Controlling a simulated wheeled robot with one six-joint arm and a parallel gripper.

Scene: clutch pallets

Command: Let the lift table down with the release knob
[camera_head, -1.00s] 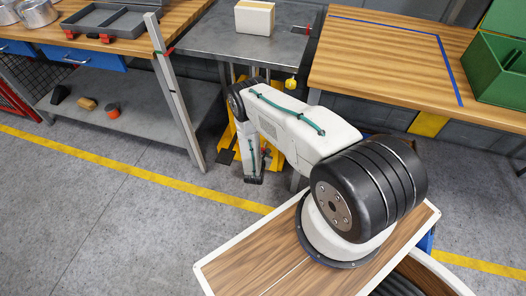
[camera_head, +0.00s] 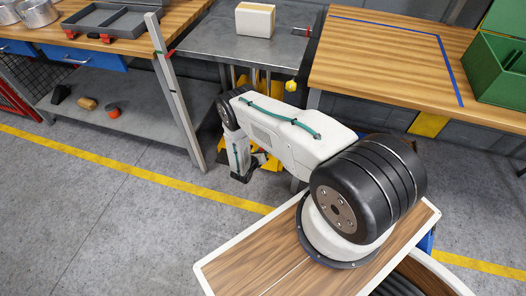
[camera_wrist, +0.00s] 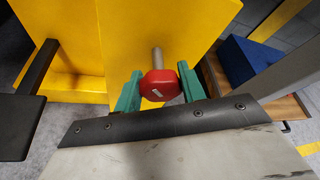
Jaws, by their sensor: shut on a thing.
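The lift table has a grey steel top (camera_head: 205,42) with a cream box (camera_head: 255,19) on it, and a yellow base behind my arm. The yellow base (camera_wrist: 70,40) also fills the back of the wrist view. A red release knob (camera_wrist: 158,84) on a metal stem sticks out of the yellow part. My gripper (camera_wrist: 160,90) is shut on the red knob, with one green finger on each side. In the head view my forearm hides the knob, and my gripper shows only as a dark end low beside the yellow base.
A black pedal-like bar (camera_wrist: 22,115) stands left in the wrist view, and a blue block (camera_wrist: 248,60) lies right. A grey post (camera_head: 178,95) rises left of the lift table. A wooden bench (camera_head: 390,60) with a green crate (camera_head: 492,68) stands right.

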